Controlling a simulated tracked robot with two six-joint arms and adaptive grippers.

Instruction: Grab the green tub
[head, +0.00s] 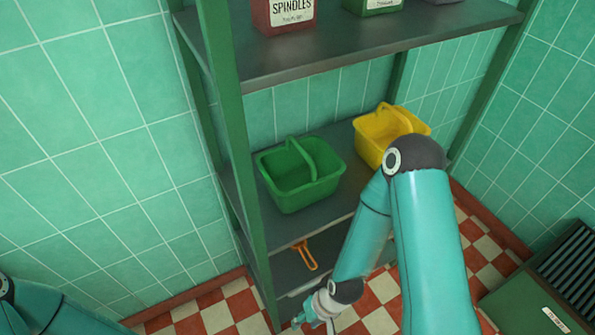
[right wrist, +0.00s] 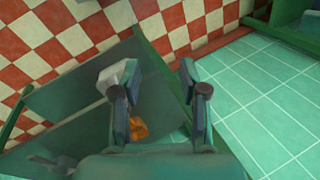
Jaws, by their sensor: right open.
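The green tub (head: 300,183), with an upright handle, stands on the middle shelf (head: 335,205) of a green-framed rack. My right gripper (head: 312,320) is low at the bottom edge of the head view, below and in front of the tub. It is apart from the tub. In the right wrist view my right gripper (right wrist: 153,72) has its fingers spread, with nothing held between them. The green tub is not clearly seen in that view. My left gripper is out of view; only part of my left arm shows at bottom left.
A yellow tub (head: 383,128) stands right of the green tub, partly hidden by my right arm. An orange-handled tool (head: 305,256) lies on the lower shelf. The upper shelf (head: 375,48) overhangs the tubs. A rack post (head: 236,150) stands left of the green tub.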

